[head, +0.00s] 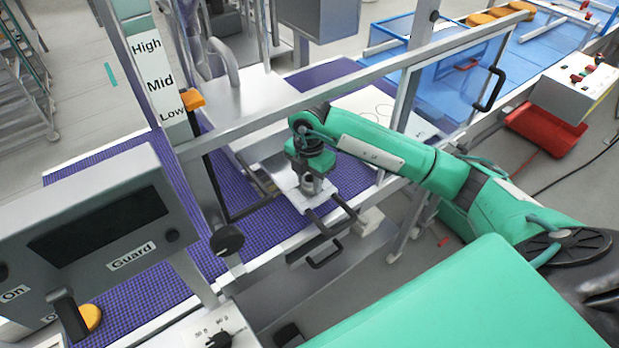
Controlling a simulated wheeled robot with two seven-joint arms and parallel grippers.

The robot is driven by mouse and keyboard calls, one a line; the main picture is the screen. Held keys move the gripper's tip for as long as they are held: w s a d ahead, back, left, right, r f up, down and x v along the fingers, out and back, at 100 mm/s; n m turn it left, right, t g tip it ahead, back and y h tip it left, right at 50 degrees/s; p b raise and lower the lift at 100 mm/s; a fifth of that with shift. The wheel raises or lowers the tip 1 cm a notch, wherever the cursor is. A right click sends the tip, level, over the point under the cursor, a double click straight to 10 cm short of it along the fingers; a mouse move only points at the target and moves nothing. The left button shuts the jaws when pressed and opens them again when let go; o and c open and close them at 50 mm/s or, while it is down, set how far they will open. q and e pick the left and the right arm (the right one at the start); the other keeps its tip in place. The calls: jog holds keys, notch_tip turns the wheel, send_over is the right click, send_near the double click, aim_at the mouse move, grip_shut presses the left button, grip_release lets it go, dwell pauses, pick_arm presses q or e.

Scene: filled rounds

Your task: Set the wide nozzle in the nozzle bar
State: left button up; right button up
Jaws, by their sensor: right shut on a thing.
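My right gripper (311,170) reaches in through the machine frame from the right and points down. It is shut on a small silvery cylindrical part (311,185), which looks like the wide nozzle. The nozzle is upright at a pale metal plate (292,196), which looks like the nozzle bar, above the purple belt. I cannot tell whether the nozzle is seated in the bar or just over it, as the gripper hides part of both. My left gripper is not in view.
A metal frame rail (300,108) crosses behind my arm. A level post marked High, Mid, Low (158,84) has an orange pointer (192,99). The Guard panel (95,230) stands at left. A black handle (324,252) sticks out in front. Purple belt (130,255) is bare at left.

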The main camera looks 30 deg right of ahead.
jog(key=shift+f, duration=0.2)
dwell(0.6)
jog(key=o, duration=1.6)
jog(key=shift+c, duration=0.2)
jog(key=shift+r+p, duration=1.9)
jog(key=shift+r, duration=1.6)
